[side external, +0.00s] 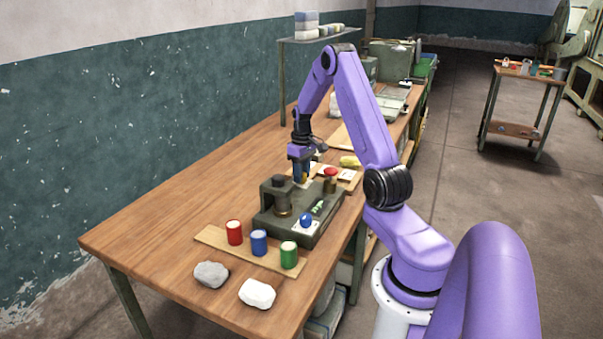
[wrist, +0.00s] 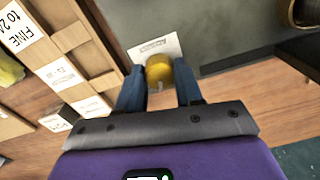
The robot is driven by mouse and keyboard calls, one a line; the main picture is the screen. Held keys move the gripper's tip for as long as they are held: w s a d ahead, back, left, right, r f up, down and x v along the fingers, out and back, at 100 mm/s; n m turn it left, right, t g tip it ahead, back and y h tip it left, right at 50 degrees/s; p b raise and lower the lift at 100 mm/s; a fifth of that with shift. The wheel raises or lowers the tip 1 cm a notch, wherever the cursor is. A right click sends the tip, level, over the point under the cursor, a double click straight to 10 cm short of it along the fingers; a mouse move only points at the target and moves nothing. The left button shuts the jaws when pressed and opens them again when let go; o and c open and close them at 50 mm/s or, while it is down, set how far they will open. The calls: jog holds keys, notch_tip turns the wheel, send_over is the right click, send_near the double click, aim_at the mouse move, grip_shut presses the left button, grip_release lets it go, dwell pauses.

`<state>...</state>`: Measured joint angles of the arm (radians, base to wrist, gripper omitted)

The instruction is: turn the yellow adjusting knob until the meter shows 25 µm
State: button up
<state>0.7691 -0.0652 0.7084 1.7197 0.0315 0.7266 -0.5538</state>
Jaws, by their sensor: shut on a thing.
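The yellow adjusting knob (wrist: 158,70) sits between my gripper's two blue fingers in the wrist view, in front of a small white label plate (wrist: 155,47). My gripper (wrist: 159,78) is shut on the knob, one finger on each side. In the side external view my gripper (side external: 302,177) points down at the back of the dark grey-green machine (side external: 272,218), and the knob is mostly hidden there by the fingers. I cannot make out a meter reading in either view.
The machine also carries a blue knob (side external: 306,220) and a red-topped part (side external: 331,172). Red (side external: 235,232), blue (side external: 259,243) and green (side external: 289,255) cans stand on a board in front. Two cloth-like lumps lie nearer. A labelled wooden tray (wrist: 75,75) lies beside my gripper.

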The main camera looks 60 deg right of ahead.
jog(key=m, duration=0.4)
jog(key=shift+m, duration=0.4)
jog(key=shift+r, duration=0.1)
jog(key=o, duration=1)
jog(key=shift+o, duration=0.2)
notch_tip(320, 180, up, 17)
jog(key=shift+s+d+r, duration=0.15)
jog(key=shift+d+r, duration=0.05)
